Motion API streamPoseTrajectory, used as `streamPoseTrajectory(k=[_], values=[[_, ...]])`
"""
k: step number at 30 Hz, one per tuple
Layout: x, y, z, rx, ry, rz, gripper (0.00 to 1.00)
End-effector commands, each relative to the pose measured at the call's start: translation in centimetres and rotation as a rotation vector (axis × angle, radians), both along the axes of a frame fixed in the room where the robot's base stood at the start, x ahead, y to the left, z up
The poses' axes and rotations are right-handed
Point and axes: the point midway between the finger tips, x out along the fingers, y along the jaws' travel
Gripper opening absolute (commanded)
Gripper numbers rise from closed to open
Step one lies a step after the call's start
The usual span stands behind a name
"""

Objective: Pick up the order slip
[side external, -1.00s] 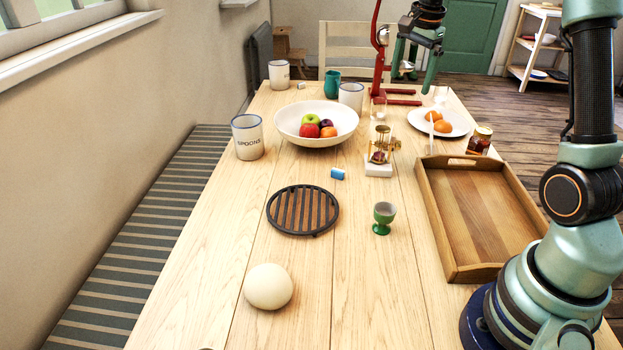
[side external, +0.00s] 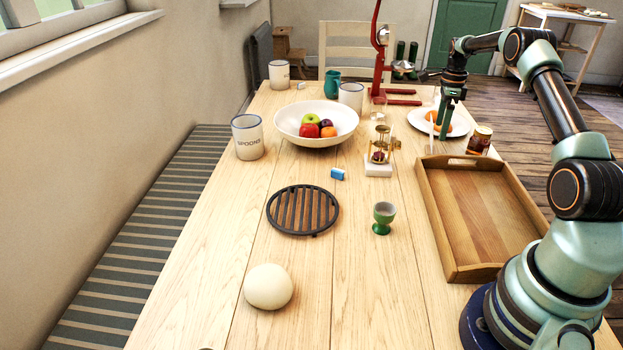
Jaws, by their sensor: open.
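A thin pale upright strip (side external: 432,128) stands by the white plate, near the back end of the wooden tray; it may be the order slip, but it is too small to be sure. No other slip can be made out. My gripper (side external: 442,132) points down just right of the strip, over the plate's area, with its jaws open and empty. Its fingers partly cover the plate and the orange fruit. I cannot tell whether a finger touches the strip.
The white plate (side external: 461,127) with orange fruit, a small jar (side external: 480,139) and the wooden tray (side external: 451,235) lie close by. A brass scale-like item (side external: 379,150) and a red stand (side external: 379,55) are to the left. The front middle of the table (side external: 350,290) is mostly clear.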

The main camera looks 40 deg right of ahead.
Motion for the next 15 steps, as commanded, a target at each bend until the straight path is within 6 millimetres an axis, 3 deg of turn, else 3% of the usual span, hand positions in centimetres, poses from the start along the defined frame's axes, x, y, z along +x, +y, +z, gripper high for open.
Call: streamPoseTrajectory(k=[3,11,15], values=[[0.0,0.0,-1.5,0.001,0.001,0.001,1.00],[0.0,0.1,-2.9,0.000,0.000,0.002,1.00],[-0.2,0.2,-4.8,0.002,0.001,0.002,1.00]])
